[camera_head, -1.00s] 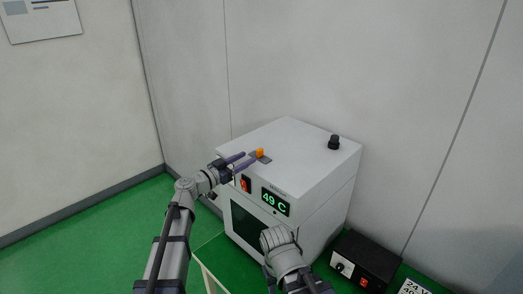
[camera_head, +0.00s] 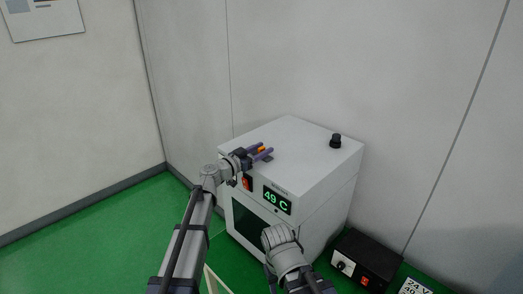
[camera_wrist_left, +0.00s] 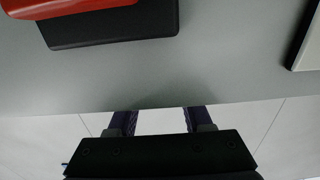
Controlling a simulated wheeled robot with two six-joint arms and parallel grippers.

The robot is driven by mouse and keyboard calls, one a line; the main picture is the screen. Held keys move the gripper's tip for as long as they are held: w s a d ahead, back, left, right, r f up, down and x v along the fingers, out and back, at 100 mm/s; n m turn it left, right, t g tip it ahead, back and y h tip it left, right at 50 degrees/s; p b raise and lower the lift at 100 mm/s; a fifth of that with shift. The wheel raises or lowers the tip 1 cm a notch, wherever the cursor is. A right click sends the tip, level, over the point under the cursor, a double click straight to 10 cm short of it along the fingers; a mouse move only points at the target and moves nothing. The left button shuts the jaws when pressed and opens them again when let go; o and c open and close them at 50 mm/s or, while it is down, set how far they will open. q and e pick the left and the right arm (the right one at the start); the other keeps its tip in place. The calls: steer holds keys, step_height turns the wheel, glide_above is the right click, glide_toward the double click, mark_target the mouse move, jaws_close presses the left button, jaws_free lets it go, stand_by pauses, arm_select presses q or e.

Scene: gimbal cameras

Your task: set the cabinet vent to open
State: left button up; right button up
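The white cabinet (camera_head: 310,160) stands against the wall, with a green 49 C display (camera_head: 277,200) on its front. On its top, near the front left edge, a small orange tab (camera_head: 262,149) sits on a dark plate (camera_head: 267,158); it looks like the vent's handle. My left gripper (camera_head: 265,149) reaches over the top from the front, its two purple fingers apart on either side of the tab. Contact cannot be told. The left wrist view shows both fingers (camera_wrist_left: 160,121) apart beyond the cabinet's top edge; the tab is hidden there. My right gripper does not show.
A black knob (camera_head: 336,140) stands on the cabinet top at the right. A red switch (camera_head: 247,182) is on the front below my left wrist; it also shows in the left wrist view (camera_wrist_left: 70,6). A black power box (camera_head: 366,262) sits at the right.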

arm_select(q)
jaws_close()
stand_by(1.3)
